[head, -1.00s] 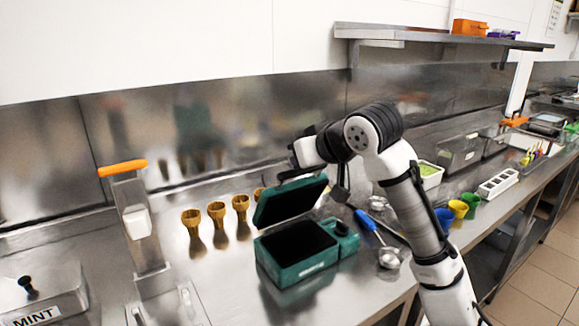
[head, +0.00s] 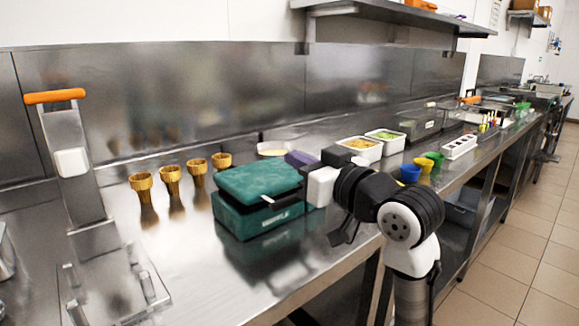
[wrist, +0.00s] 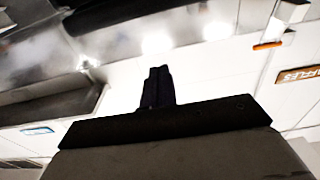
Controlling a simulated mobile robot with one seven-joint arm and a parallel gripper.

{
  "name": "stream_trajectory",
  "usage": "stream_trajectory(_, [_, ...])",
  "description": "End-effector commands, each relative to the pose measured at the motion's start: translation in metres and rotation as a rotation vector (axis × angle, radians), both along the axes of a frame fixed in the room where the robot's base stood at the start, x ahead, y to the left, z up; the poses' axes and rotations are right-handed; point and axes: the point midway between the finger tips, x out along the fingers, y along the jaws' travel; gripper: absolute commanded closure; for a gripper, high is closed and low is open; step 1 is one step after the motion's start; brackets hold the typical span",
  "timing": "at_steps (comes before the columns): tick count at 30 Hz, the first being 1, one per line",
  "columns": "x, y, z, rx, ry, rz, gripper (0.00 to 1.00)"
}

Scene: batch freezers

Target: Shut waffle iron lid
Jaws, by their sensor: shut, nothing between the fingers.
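The green waffle iron (head: 262,218) stands on the steel counter in the head view. My gripper (head: 280,201) is at the front right edge of the waffle iron, by the seam between lid and base. In the wrist view my gripper (wrist: 158,88) is shut and empty, pointing up toward the wall and ceiling. The waffle iron does not show in the wrist view. My arm hides the iron's right side.
Several golden cones (head: 171,182) stand left of the iron. An orange-handled press (head: 68,155) stands further left. Two white food bins (head: 360,149) and coloured cups (head: 411,173) are to the right.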

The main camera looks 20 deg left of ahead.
Motion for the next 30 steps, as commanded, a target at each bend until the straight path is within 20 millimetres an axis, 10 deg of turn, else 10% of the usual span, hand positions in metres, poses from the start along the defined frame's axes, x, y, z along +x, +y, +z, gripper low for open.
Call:
stream_trajectory(12, [-0.008,-0.014,-0.053,0.159,-0.096,0.000,1.00])
stream_trajectory(30, [-0.009,-0.014,-0.067,0.151,-0.087,0.002,1.00])
